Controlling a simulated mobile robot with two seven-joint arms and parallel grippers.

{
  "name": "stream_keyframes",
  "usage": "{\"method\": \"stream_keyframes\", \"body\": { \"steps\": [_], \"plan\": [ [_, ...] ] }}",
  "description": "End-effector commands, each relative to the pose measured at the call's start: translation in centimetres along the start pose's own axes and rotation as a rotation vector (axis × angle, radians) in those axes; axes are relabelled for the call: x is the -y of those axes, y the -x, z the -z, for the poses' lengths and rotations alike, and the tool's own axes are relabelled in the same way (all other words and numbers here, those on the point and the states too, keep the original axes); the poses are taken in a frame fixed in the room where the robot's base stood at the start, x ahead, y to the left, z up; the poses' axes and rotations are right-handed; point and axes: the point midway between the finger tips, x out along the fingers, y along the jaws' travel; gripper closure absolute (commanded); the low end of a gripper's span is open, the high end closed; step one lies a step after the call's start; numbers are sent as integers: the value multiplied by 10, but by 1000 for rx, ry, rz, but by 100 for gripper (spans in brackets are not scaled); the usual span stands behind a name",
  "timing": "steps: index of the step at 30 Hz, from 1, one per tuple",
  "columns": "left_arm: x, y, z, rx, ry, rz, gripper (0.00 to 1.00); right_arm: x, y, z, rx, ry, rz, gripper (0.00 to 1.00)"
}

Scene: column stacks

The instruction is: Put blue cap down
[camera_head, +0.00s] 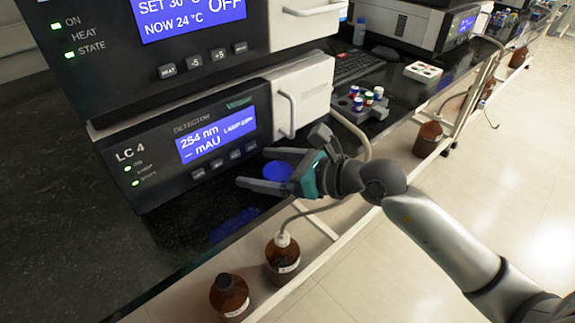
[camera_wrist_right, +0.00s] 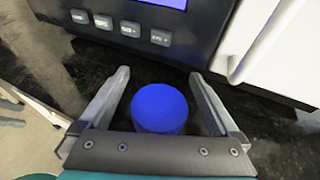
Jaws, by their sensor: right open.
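The blue cap (camera_head: 278,171) is on the black bench top in front of the lower instrument, partly hidden by my right gripper in the head view. My right gripper (camera_head: 252,168) is open, with one finger on each side of the cap. In the right wrist view the cap (camera_wrist_right: 159,108) sits between the two spread fingers of the right gripper (camera_wrist_right: 158,80), with a visible gap to each finger. I do not see my left gripper.
The LC 4 detector (camera_head: 190,140) stands close behind the cap, with a white handled door (camera_head: 305,90). Brown bottles (camera_head: 283,256) stand below the bench's front edge. A grey rack of vials (camera_head: 360,103) and a white tray (camera_head: 423,72) are farther right.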

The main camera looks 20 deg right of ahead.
Motion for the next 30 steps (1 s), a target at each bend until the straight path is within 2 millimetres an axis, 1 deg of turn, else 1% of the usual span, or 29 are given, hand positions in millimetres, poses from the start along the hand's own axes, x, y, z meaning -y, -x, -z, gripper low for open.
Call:
{"method": "stream_keyframes", "body": {
  "steps": [1, 4, 6, 15, 24, 30],
  "plan": [
    [0, -1, 1, 1, -2, 1, 50, 0, 1, -5, 1, 2, 1, 3],
    [1, -14, 1, 14, -6, 1, 50, 0, 4, -13, 2, 3, 1, 3],
    [0, -18, -1, 19, -6, 0, 50, 1, 16, -9, -5, 2, 2, 3],
    [-1, -34, -8, 45, -4, -2, 50, 0, 58, -8, -5, 1, 1, 3],
    [-1, -42, -13, 57, -4, -3, 50, 0, 92, -8, -4, 0, 0, 3],
    [-1, -45, -14, 59, -5, -3, 50, 0, 110, -8, -2, -2, 0, 3]
  ]
}}
